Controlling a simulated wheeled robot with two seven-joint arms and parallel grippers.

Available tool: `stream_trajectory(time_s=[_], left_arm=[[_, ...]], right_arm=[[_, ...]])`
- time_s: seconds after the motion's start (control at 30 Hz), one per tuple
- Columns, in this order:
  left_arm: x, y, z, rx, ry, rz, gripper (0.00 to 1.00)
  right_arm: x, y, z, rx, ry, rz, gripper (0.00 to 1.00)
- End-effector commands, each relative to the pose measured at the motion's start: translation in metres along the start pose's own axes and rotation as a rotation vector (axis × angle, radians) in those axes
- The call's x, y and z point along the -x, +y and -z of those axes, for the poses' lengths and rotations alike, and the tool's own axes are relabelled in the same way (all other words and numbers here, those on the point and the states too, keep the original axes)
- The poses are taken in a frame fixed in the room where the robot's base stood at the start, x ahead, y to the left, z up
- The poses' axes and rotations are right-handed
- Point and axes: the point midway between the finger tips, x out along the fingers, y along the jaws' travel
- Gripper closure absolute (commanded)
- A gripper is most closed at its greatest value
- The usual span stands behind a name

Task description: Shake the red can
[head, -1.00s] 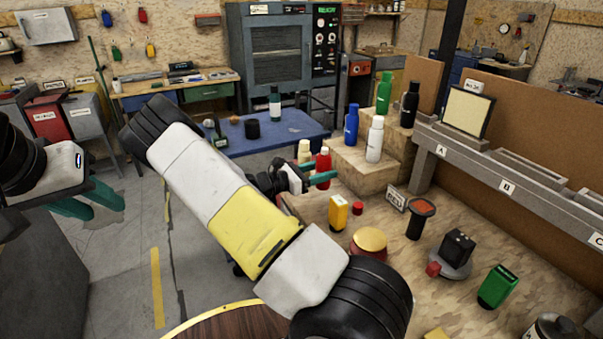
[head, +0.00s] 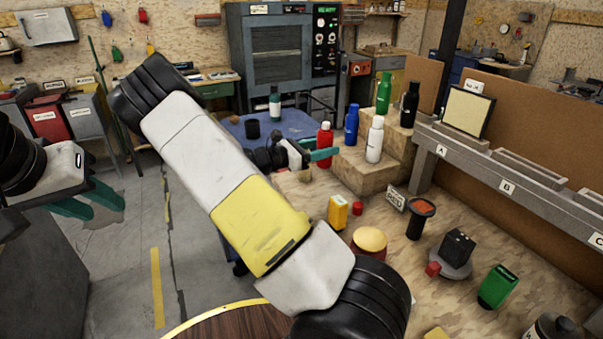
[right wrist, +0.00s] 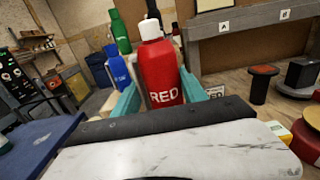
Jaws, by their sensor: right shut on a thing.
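The red can (head: 324,149) is a red bottle with a white cap. In the right wrist view it stands nearly upright with "RED" on its front (right wrist: 161,72). My right gripper (head: 318,156) is shut on it; the teal fingers (right wrist: 160,100) lie on both sides of its body. It is held up in front of the wooden steps, near the blue bottle. My left gripper (head: 92,206) hangs open and empty at the far left, well away from the can.
Blue (head: 351,125), white (head: 375,140), green (head: 384,93) and black (head: 410,105) bottles stand on wooden steps (head: 362,176). A blue table (head: 293,124) is behind.

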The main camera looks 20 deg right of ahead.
Motion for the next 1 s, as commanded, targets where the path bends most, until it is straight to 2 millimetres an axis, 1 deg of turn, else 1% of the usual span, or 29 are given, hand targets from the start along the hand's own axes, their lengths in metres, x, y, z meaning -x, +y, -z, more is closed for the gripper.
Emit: stream_trajectory(time_s=[0.03, 0.07, 0.1, 0.13, 0.17, 0.2, 0.23, 0.3, 0.33, 0.37, 0.4, 0.43, 0.5, 0.53, 0.57, 0.6, 0.7, 0.73, 0.77, 0.9, 0.93, 0.97, 1.0], left_arm=[[0.000, 0.000, 0.000, 0.000, 0.000, 0.000, 0.64], [0.000, 0.000, 0.000, 0.000, 0.000, 0.000, 0.64], [0.000, 0.000, 0.000, 0.000, -0.001, 0.000, 0.64], [0.000, 0.000, 0.000, 0.000, -0.001, 0.000, 0.64], [0.000, 0.000, 0.000, 0.000, -0.001, 0.000, 0.64], [0.000, 0.000, 0.000, 0.000, 0.001, 0.000, 0.64], [0.000, 0.000, 0.000, 0.000, 0.001, 0.000, 0.64], [0.000, 0.000, 0.000, 0.000, 0.000, 0.000, 0.64], [0.000, 0.000, 0.000, 0.000, 0.000, 0.000, 0.64], [0.000, 0.000, 0.000, 0.000, -0.001, 0.000, 0.64], [0.000, 0.000, 0.000, 0.000, -0.001, 0.000, 0.64], [0.000, 0.000, 0.000, 0.000, -0.001, 0.000, 0.64], [0.000, 0.000, 0.000, 0.000, 0.000, 0.000, 0.64], [0.000, 0.000, 0.000, 0.000, 0.000, 0.000, 0.64], [0.000, 0.000, 0.000, 0.000, 0.000, 0.000, 0.64], [0.000, 0.000, 0.000, 0.000, 0.001, 0.000, 0.64], [0.000, 0.000, 0.000, 0.000, 0.000, 0.000, 0.64], [0.000, 0.000, 0.000, 0.000, 0.000, 0.000, 0.64], [0.000, 0.000, 0.000, 0.000, -0.001, 0.000, 0.64], [0.000, 0.000, 0.000, 0.000, 0.000, 0.000, 0.64], [0.000, 0.000, 0.000, 0.000, 0.000, 0.000, 0.64], [0.000, 0.000, 0.000, 0.000, 0.001, 0.000, 0.64], [0.000, 0.000, 0.000, 0.000, 0.000, 0.000, 0.64]], right_arm=[[0.000, 0.000, -0.010, -0.006, 0.001, 0.000, 0.64], [0.000, 0.000, -0.028, -0.014, 0.003, 0.000, 0.64], [0.000, 0.000, -0.053, -0.017, 0.006, 0.001, 0.65], [0.000, 0.000, -0.066, -0.015, 0.006, -0.001, 0.65], [0.000, 0.000, -0.073, -0.010, 0.004, 0.000, 0.65], [0.000, 0.000, -0.070, -0.001, 0.000, 0.000, 0.65], [0.000, 0.000, -0.056, 0.008, -0.004, 0.001, 0.65], [-0.001, -0.001, -0.011, 0.016, -0.007, 0.002, 0.64], [-0.001, 0.000, -0.001, 0.012, -0.007, 0.000, 0.64], [-0.001, 0.000, 0.003, 0.007, -0.005, 0.001, 0.64], [-0.001, 0.000, -0.004, -0.003, -0.002, 0.001, 0.64], [0.000, 0.000, -0.021, -0.012, 0.002, 0.001, 0.65], [0.000, 0.000, -0.062, -0.017, 0.006, 0.000, 0.65], [0.000, 0.000, -0.071, -0.012, 0.004, 0.000, 0.65], [0.000, 0.000, -0.073, -0.007, 0.003, 0.000, 0.65], [0.000, 0.000, -0.062, 0.005, -0.002, 0.001, 0.65], [-0.001, -0.001, -0.004, 0.014, -0.007, 0.001, 0.65], [-0.001, 0.000, 0.002, 0.008, -0.005, 0.001, 0.65], [-0.001, 0.000, 0.002, 0.003, -0.004, 0.001, 0.65], [0.000, 0.000, -0.069, -0.014, 0.005, -0.001, 0.65], [0.000, 0.000, -0.073, -0.009, 0.003, 0.000, 0.65], [0.000, 0.000, -0.070, -0.001, 0.001, 0.001, 0.65], [0.000, 0.000, -0.049, 0.011, -0.005, 0.001, 0.65]])
